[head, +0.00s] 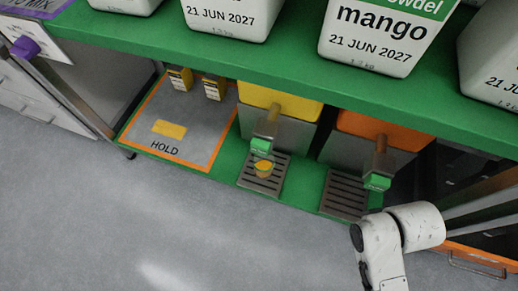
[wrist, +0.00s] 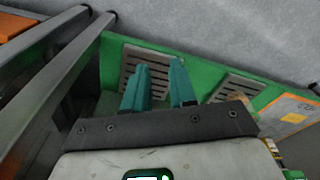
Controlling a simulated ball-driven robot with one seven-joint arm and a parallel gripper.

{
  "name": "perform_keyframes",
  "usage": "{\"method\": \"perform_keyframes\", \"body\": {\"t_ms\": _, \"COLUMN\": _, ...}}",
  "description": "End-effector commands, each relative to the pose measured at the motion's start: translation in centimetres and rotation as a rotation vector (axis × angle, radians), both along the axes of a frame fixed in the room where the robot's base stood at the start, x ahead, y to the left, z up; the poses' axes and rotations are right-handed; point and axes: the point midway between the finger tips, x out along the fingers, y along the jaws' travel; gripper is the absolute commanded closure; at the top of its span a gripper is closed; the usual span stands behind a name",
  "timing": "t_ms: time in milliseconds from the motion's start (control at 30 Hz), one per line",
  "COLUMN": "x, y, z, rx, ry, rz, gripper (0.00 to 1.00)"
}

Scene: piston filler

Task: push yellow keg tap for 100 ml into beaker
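The yellow keg (head: 278,97) stands on the green lower shelf in the head view. Its grey tap (head: 268,127) points forward and has a green end piece (head: 260,146). A small cup with yellow-orange on it, seemingly the beaker (head: 264,169), stands on the drip tray (head: 250,184) below that tap. In the wrist view my gripper (wrist: 161,66) has two teal fingers apart with nothing between them, over a slatted drip tray (wrist: 151,58). My gripper is out of the head view, where only white links of my arm show at lower right.
An orange keg (head: 365,130) with its own tap (head: 377,179) and drip tray (head: 342,194) stands to the right. A HOLD mat (head: 195,128) lies left. White containers (head: 228,20) stand on the upper shelf (head: 160,35). Metal posts (wrist: 62,85) are left in the wrist view. The floor in front is clear.

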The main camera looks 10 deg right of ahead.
Motion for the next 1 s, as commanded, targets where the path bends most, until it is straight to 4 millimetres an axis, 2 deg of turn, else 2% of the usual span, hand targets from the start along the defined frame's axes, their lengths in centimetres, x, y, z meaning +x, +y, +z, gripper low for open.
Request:
{"method": "perform_keyframes", "body": {"t_ms": 33, "x": 0.00, "y": 0.00, "z": 0.00, "rx": 0.000, "ry": 0.000, "rz": 0.000, "gripper": 0.79}}
{"method": "perform_keyframes", "body": {"t_ms": 267, "x": 0.00, "y": 0.00, "z": 0.00, "rx": 0.000, "ry": 0.000, "rz": 0.000, "gripper": 1.00}}
{"method": "perform_keyframes", "body": {"t_ms": 1000, "x": 0.00, "y": 0.00, "z": 0.00, "rx": 0.000, "ry": 0.000, "rz": 0.000, "gripper": 1.00}}
